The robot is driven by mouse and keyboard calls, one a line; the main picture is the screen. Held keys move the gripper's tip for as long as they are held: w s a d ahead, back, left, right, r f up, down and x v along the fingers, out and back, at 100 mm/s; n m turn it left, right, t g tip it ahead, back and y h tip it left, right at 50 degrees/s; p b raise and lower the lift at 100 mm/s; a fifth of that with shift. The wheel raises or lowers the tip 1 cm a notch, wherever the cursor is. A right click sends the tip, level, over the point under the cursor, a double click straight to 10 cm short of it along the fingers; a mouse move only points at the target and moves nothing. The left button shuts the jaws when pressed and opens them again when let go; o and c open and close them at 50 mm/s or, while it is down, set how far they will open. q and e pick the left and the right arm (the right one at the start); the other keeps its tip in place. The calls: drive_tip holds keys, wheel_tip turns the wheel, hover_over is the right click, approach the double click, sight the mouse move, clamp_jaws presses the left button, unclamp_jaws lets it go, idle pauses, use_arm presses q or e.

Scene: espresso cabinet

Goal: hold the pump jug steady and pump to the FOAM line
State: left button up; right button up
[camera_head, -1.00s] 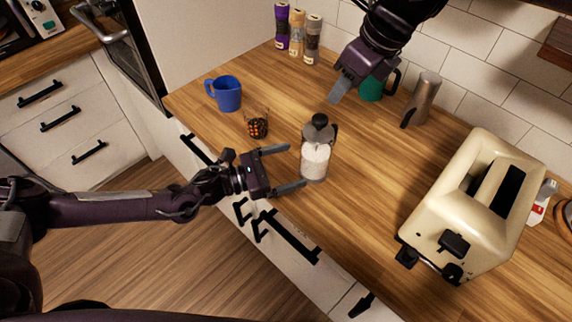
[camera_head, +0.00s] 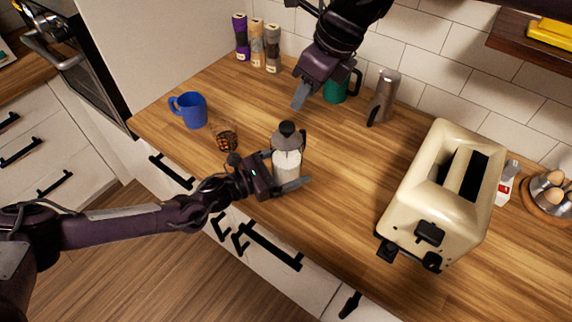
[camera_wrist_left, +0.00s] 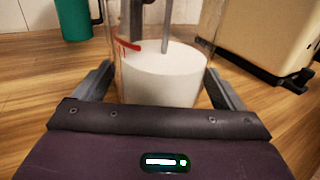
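The pump jug (camera_head: 287,166) is clear, with a dark lid and black knob, and stands upright on the counter. In the left wrist view the jug (camera_wrist_left: 165,75) holds white liquid, with a rod reaching down to it. A red mark (camera_wrist_left: 128,44) is on the glass at upper left, near the liquid's surface level. My left gripper (camera_head: 283,172) is open around the jug's lower body, one finger on each side; whether they touch the glass is unclear. My right gripper (camera_head: 300,95) is above the counter, behind the jug and apart from it; its finger opening cannot be made out.
A glass of dark beans (camera_head: 227,141) and a blue mug (camera_head: 189,110) stand left of the jug. A green mug (camera_head: 336,92) and metal pot (camera_head: 383,97) are behind, near my right gripper. A cream toaster (camera_head: 440,195) stands right. Counter between jug and toaster is clear.

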sight(287, 124)
use_arm(q)
drive_tip(key=c, duration=1.2)
drive_tip(key=shift+c, duration=0.2)
use_arm(e)
drive_tip(key=shift+o, duration=1.6)
drive_tip(key=shift+w+a+f+h, duration=0.15)
drive_tip(key=shift+f+h, duration=0.15)
drive_tip(key=shift+f, duration=0.1)
drive_tip(key=shift+w+a+f+m+g+h, duration=0.15)
drive_tip(key=shift+w+a+f+g+h, duration=0.15)
drive_tip(key=shift+a+f+g+h, duration=0.15)
drive_tip(key=shift+w+a+f+m+g+h, duration=0.15)
drive_tip(key=shift+w+a+f+g+h, duration=0.15)
drive_tip(key=shift+a+f, duration=0.2)
drive_tip(key=shift+w+a+f+h, duration=0.25)
drive_tip(key=shift+a+f+h, duration=0.1)
drive_tip(key=shift+a+h, duration=0.4)
drive_tip(key=shift+f, duration=3.95)
